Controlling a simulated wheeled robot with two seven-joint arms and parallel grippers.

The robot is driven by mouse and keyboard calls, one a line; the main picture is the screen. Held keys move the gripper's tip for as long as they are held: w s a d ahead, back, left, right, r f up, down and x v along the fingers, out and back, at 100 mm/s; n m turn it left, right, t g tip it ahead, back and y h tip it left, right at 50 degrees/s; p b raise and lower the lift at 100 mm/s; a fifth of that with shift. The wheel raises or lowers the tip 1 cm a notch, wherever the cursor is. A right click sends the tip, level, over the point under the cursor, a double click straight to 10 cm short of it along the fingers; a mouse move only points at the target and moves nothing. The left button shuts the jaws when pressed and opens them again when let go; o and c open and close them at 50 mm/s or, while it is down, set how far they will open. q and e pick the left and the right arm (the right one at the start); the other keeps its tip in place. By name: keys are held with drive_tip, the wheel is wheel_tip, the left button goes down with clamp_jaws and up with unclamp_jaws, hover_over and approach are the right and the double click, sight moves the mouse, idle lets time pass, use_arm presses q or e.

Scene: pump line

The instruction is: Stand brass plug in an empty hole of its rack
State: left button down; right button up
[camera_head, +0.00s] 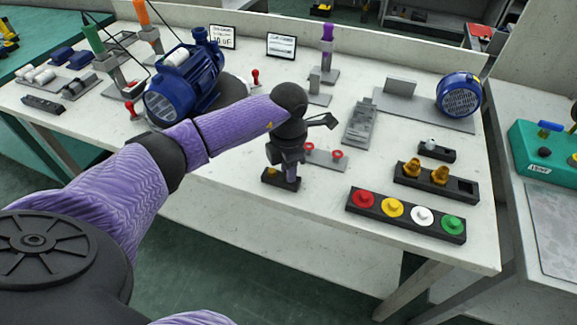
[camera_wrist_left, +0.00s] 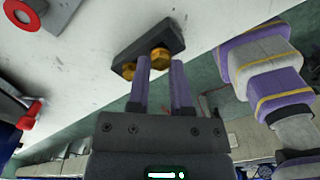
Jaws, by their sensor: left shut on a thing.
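My left gripper (camera_head: 291,180) points down over a small black block (camera_head: 271,184) near the table's front edge. In the left wrist view its two purple fingers (camera_wrist_left: 162,68) are shut on a brass plug (camera_wrist_left: 159,57), which is at the block (camera_wrist_left: 146,38). Another brass piece (camera_wrist_left: 129,71) shows beside it. In the head view the gripper hides most of the held plug. To the right, a longer black rack (camera_head: 452,191) holds two brass plugs (camera_head: 412,168) (camera_head: 440,175); its right-hand hole (camera_head: 467,186) looks empty. My right gripper is not in view.
A black strip with red, yellow, white and green knobs (camera_head: 406,214) lies in front of the rack. A small black block (camera_head: 436,151) stands behind it. A blue pump (camera_head: 185,83) stands at the left.

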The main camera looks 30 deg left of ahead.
use_arm(q)
drive_tip(key=shift+f, duration=0.2)
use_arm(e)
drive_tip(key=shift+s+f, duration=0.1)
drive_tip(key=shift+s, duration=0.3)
use_arm(q)
drive_tip(key=shift+f+b, duration=0.25)
drive_tip(key=shift+b, duration=0.1)
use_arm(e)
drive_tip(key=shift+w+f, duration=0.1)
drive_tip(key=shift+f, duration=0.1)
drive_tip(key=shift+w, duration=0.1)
use_arm(q)
drive_tip(key=shift+c, duration=2.2)
unclamp_jaws()
drive_tip(key=shift+r+p, duration=0.4)
drive_tip(key=shift+r, duration=0.05)
wheel_tip(320, 180, up, 5)
drive_tip(key=p, duration=0.4)
drive_tip(key=shift+r, duration=0.15)
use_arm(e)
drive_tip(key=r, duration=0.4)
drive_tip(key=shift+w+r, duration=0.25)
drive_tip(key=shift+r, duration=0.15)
